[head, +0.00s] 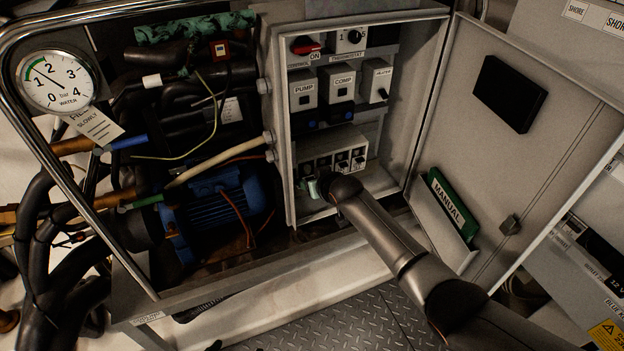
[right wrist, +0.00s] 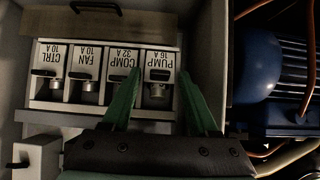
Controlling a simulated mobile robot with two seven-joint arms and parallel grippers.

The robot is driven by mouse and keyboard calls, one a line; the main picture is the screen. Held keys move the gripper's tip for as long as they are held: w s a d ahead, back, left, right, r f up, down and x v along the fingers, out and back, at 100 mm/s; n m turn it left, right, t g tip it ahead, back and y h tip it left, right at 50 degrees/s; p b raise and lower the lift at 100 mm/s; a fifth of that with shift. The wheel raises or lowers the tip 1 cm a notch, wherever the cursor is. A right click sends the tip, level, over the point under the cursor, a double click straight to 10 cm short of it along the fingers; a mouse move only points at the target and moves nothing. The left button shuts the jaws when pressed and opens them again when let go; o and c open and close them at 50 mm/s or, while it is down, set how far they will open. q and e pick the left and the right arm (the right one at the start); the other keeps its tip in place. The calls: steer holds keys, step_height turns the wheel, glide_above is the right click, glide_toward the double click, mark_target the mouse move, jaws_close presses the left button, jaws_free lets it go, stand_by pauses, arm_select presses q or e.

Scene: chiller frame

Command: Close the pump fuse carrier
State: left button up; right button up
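The fuse block (right wrist: 104,50) is a white row of carriers; its labels are upside down in the right wrist view. The pump fuse carrier (right wrist: 158,64), labelled PUMP 16 A, is at the right end of that row. It has a dark handle with a grey metallic part below it. My right gripper (right wrist: 160,80) is open, its green fingers on either side of the pump carrier; I cannot tell whether they touch it. In the head view the fuse block (head: 328,150) is low in the open cabinet, and my right gripper hides part of it. My left gripper is not in view.
COMP (right wrist: 121,62), FAN (right wrist: 90,66) and CTRL (right wrist: 53,64) carriers stand beside the pump carrier. PUMP and COMP switch boxes (head: 304,91) are above the block. The cabinet door (head: 540,140) stands open at right. A blue motor (head: 215,208) is left of the cabinet.

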arm_select(q)
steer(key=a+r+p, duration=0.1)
steer(key=p, duration=0.1)
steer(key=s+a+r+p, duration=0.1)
steer(key=p, duration=0.1)
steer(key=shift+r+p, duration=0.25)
steer(key=shift+p, duration=0.1)
arm_select(e)
steer(key=v, duration=1.2)
steer(key=shift+s, duration=0.25)
